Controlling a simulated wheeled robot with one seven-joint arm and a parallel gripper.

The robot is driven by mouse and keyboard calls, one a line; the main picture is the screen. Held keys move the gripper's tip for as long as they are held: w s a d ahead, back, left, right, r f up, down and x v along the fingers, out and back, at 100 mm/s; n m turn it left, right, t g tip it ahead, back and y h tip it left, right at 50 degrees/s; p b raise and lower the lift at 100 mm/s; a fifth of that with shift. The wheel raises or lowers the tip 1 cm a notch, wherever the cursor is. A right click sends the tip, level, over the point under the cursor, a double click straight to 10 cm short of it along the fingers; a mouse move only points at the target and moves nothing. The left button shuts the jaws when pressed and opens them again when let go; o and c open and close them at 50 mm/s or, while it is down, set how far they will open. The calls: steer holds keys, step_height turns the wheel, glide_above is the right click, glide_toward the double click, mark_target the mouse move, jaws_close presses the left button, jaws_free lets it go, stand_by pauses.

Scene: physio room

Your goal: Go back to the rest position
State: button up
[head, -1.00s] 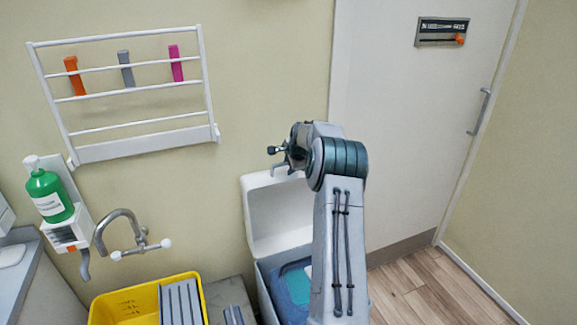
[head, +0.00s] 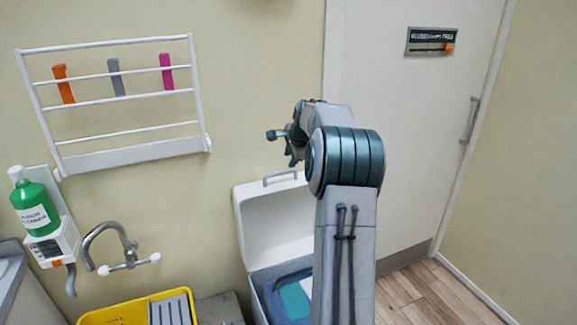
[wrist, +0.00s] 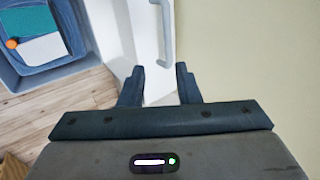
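My gripper (wrist: 160,84) shows in the wrist view with its two dark fingers apart and nothing between them. In the head view my gripper (head: 284,146) is at the end of my raised, bent arm, in front of the wall and above the open white bin. The arm covers the right part of the bin and some of the door.
The white bin (head: 270,222) stands with its lid up and blue and teal contents inside; its inside also shows in the wrist view (wrist: 30,55). A yellow tray (head: 110,315), tap (head: 105,235), green bottle (head: 36,205) and wall rack (head: 120,150) are left. Wood floor (head: 440,290) is clear.

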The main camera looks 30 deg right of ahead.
steer(key=shift+s+r, duration=0.2)
steer(key=shift+r, duration=0.1)
steer(key=shift+a, duration=0.1)
steer(key=s+a+r+n+g, duration=0.1)
steer(key=s+a+r+n, duration=0.1)
steer(key=s+a+n, duration=0.65)
steer(key=s+a+r+n+g, duration=0.15)
steer(key=s+a, duration=0.45)
steer(key=a, duration=0.8)
steer(key=s+a+f+n, duration=0.2)
steer(key=s+a+n, duration=0.1)
steer(key=s, duration=0.4)
steer(key=s+a+f+n, duration=0.2)
steer(key=s+a+n, duration=0.1)
steer(key=s, duration=0.5)
steer(key=s+a+f+n+g+y, duration=0.1)
steer(key=s+a+f+n, duration=0.2)
steer(key=s, duration=0.5)
steer(key=shift+s+a+n, duration=0.15)
steer(key=shift+a+n, duration=0.15)
steer(key=shift+n, duration=0.2)
